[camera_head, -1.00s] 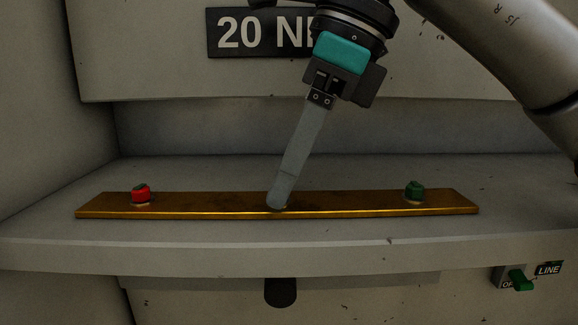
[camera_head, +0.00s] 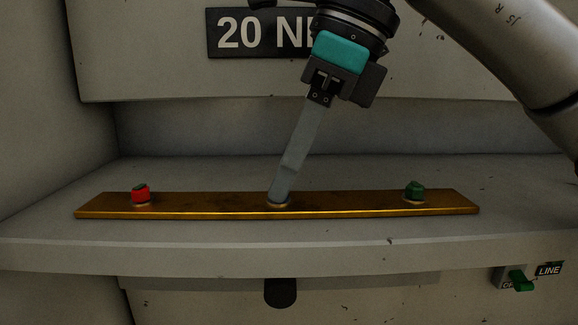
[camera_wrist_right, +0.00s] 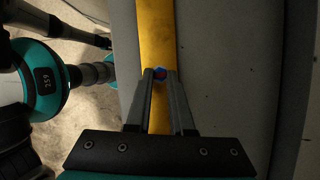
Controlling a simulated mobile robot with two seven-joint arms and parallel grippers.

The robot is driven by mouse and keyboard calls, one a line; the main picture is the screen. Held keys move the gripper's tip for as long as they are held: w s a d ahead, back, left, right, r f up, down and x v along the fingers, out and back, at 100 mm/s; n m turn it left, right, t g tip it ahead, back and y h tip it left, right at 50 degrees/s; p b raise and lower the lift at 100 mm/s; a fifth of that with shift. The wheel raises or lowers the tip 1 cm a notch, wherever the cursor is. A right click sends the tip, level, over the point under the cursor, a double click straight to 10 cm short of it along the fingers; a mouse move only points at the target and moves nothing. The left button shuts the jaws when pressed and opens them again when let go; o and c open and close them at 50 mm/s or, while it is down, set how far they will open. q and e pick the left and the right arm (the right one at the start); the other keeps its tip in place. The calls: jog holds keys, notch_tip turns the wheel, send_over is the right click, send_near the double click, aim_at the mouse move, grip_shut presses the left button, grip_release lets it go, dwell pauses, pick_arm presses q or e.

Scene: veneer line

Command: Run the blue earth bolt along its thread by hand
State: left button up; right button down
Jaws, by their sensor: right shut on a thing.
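A long brass bar (camera_head: 347,203) lies on the grey ledge, with three bolt positions along it. In the head view my right gripper (camera_head: 280,196) comes down tilted onto the middle of the bar. Its fingers hide the blue bolt there, and only a washer rim (camera_head: 278,205) shows below them. The right gripper is shut on the blue bolt. My left gripper is in neither view.
A red bolt (camera_head: 140,193) stands at the bar's left and a green bolt (camera_head: 414,191) at its right. A panel with a "20 N" plate (camera_head: 240,33) overhangs behind. A green switch (camera_head: 520,281) beside a LINE label sits below the ledge (camera_head: 330,244).

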jog(key=shift+s+m+t, duration=0.1)
jog(key=shift+m+t, duration=0.2)
jog(key=shift+m, duration=0.4)
jog(key=c, duration=0.8)
grip_release()
jog(key=shift+r, duration=0.1)
jog(key=p+v, duration=0.3)
jog(key=v, duration=1.2)
